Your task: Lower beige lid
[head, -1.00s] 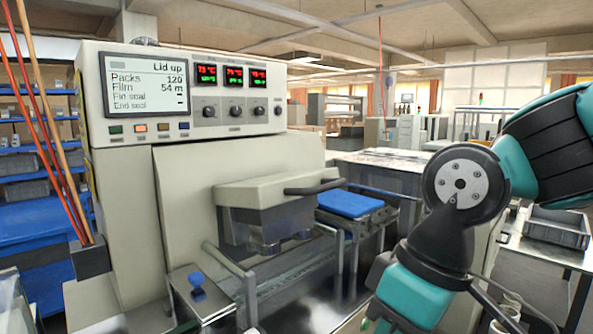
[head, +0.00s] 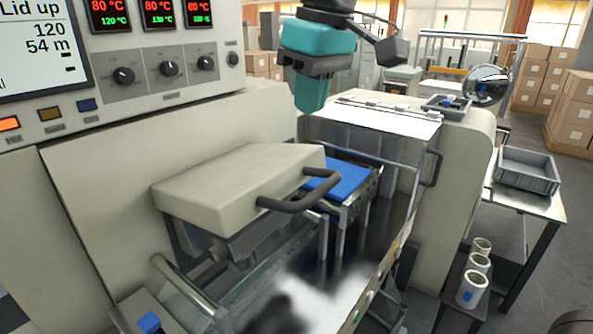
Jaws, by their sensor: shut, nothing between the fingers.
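The beige lid (head: 225,190) is a thick flat box on the front of the machine, in the middle of the head view. Its dark bar handle (head: 300,197) sticks out at its right front edge. The lid stands raised, with grey metal parts showing beneath it, and the display (head: 38,45) reads "Lid up". My gripper (head: 311,104), teal and dark grey, hangs above and behind the handle in the picture. It points down, shut and empty, apart from the lid and handle.
A blue belt (head: 342,180) lies right of the lid. Metal rails (head: 205,300) and a blue knob (head: 149,322) are in front. A table with a grey bin (head: 527,170) stands at right, and white rolls (head: 472,290) stand low beside the machine.

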